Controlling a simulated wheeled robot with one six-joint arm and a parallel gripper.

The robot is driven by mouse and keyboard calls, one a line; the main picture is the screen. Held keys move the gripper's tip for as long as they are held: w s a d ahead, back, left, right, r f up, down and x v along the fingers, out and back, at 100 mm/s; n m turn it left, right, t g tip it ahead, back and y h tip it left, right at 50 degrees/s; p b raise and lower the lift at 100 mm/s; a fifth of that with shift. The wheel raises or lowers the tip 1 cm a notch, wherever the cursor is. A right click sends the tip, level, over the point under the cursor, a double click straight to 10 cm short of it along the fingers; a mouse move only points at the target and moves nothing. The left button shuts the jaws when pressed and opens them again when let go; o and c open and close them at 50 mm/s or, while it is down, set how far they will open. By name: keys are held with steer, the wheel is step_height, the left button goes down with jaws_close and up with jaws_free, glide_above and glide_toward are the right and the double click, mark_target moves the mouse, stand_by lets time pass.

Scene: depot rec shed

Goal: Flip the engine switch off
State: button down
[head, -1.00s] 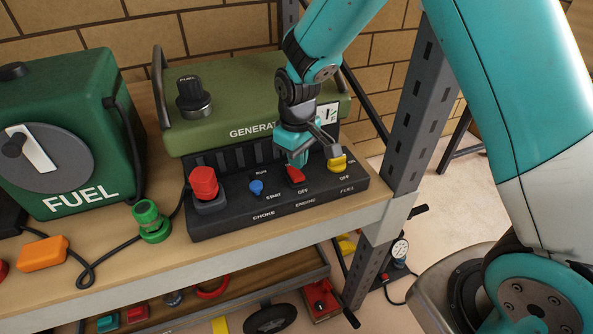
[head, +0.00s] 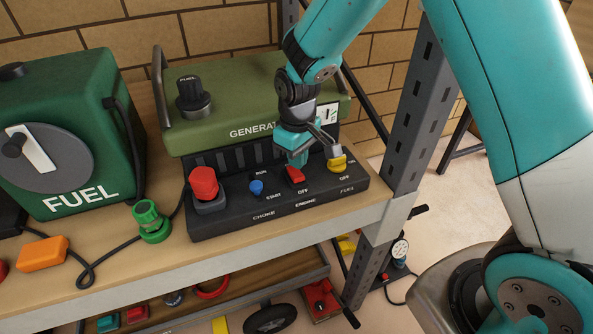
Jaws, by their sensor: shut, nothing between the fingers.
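The engine switch (head: 296,175) is a red rocker on the black front panel (head: 240,216) of the green generator (head: 225,100). It sits above the ENGINE label, with OFF printed below it. My gripper (head: 301,160) is shut and empty, pointing down at the red switch. Its fingertips are at or just above the switch's upper part; I cannot tell whether they touch. The gripper hides the area behind the switch and any marking there, so the switch's exact tilt is hard to read.
On the same panel are a blue choke knob (head: 256,187) and a red button (head: 204,184) to the left, and a yellow fuel lever (head: 337,163) close right. A green fuel can (head: 70,130) stands left. A grey shelf post (head: 418,120) rises right.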

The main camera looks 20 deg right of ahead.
mark_target(297, 175)
steer(key=shift+f+b, duration=1.05)
steer(key=shift+f, duration=0.5)
stand_by(0.9)
steer(key=shift+r, duration=0.1)
step_height(297, 175, up, 7)
steer(key=p, duration=0.5)
steer(key=shift+p, duration=0.35)
steer(key=s+a+r+y+b, duration=0.1)
steer(key=s+r+b, duration=0.1)
steer(key=s, duration=0.6)
steer(key=s+a+r+y+b, duration=0.1)
steer(key=s+a+r+b, duration=0.1)
steer(key=s+r, duration=0.3)
steer(key=s+a+r+n+y+b, duration=0.1)
steer(key=s+r+y+b, duration=0.1)
steer(key=s, duration=0.9)
steer(key=shift+s+a+r+b, duration=0.2)
steer(key=shift+s+r+b, duration=0.2)
steer(key=shift+r+b, duration=0.5)
steer(key=shift+f, duration=0.2)
